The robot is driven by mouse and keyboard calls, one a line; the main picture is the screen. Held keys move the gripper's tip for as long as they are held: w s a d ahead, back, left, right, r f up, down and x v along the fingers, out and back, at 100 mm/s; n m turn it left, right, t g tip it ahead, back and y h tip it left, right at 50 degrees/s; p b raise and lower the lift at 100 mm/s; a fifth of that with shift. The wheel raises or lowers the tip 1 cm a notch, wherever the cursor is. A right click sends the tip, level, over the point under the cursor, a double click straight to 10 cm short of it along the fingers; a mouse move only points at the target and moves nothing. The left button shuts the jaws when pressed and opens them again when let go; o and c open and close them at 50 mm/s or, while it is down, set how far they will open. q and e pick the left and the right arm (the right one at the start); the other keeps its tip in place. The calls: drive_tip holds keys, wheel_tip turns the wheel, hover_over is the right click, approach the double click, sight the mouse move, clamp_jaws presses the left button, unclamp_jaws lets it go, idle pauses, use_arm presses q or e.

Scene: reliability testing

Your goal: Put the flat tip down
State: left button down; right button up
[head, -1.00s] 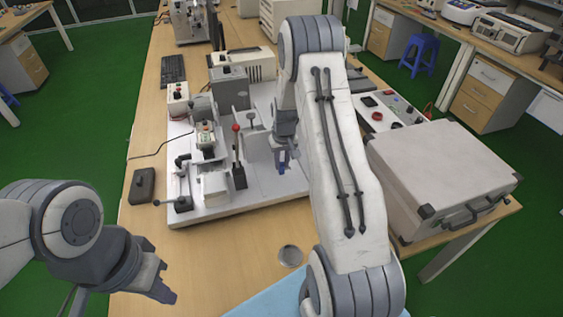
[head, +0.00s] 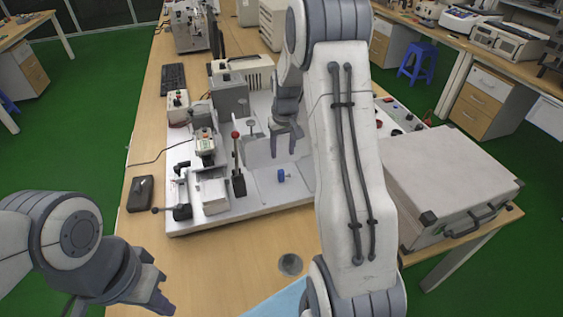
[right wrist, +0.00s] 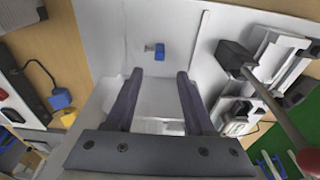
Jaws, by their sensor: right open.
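The flat tip (head: 281,175) is a small blue piece on the white base of the test rig. In the right wrist view the flat tip (right wrist: 159,52) shows as blue with a small grey part at its left, against the white surface. My right gripper (head: 284,150) is open and empty, a little above the flat tip and apart from it. In the right wrist view my gripper's two fingers (right wrist: 160,73) are spread with nothing between them. My left gripper (head: 158,288) is low at the left, over the table's near edge, and holds nothing visible; its jaw gap is unclear.
The white rig base (head: 255,203) carries a lever with a red knob (head: 235,135) and a grey block (head: 229,95), left of my right gripper. A large grey case (head: 450,175) stands at the right. A black box (head: 140,193) lies at the left. The near wooden table is mostly clear.

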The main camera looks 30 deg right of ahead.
drive_tip(key=s+a+r+n, duration=0.2)
drive_tip(key=s+a+r, duration=0.15)
drive_tip(key=a, duration=0.55)
drive_tip(key=s+a+r+n, duration=0.25)
drive_tip(key=a+r, duration=0.25)
drive_tip(key=a, duration=0.5)
drive_tip(key=s+a+n, duration=0.3)
drive_tip(key=s+a, duration=0.2)
drive_tip(key=s, duration=0.7)
drive_tip(key=s+a+r+n+g+y, duration=0.1)
drive_tip(key=s+a+n, duration=0.2)
drive_tip(key=s+a, duration=0.3)
drive_tip(key=s, duration=0.5)
drive_tip(key=shift+s+a, duration=0.2)
drive_tip(key=shift+s, duration=0.15)
